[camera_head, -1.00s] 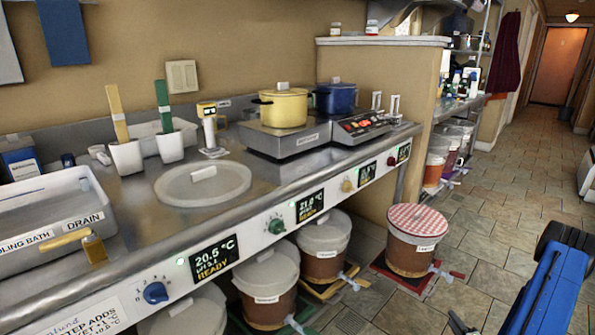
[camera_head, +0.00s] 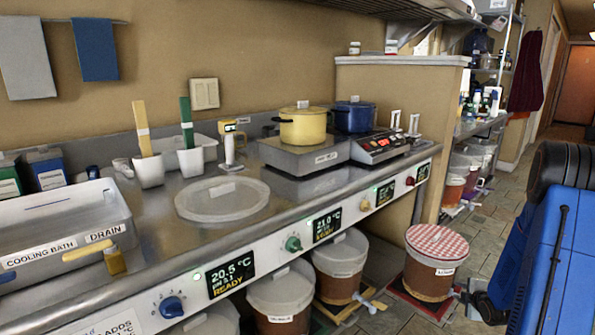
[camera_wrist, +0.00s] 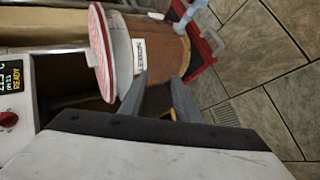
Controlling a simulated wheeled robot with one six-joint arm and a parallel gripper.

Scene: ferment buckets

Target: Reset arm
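My arm (camera_head: 565,245), blue and black, is folded at the right edge of the head view. In the wrist view my gripper (camera_wrist: 160,80) shows two grey fingers standing apart with nothing held between them. Beyond them is a brown bucket with a red-checked lid (camera_wrist: 101,52); I cannot tell how close the fingertips are to it. The same bucket (camera_head: 430,280) stands on the floor in the head view, just left of my arm. The fingertips are not clear in the head view.
A steel counter (camera_head: 150,235) with control panels runs along the left. It bears a yellow pot (camera_head: 303,128), a blue pot (camera_head: 354,117) and a cooling bath (camera_head: 130,222). White-lidded buckets (camera_head: 282,297) stand beneath. Tiled floor (camera_head: 505,205) is open at the right.

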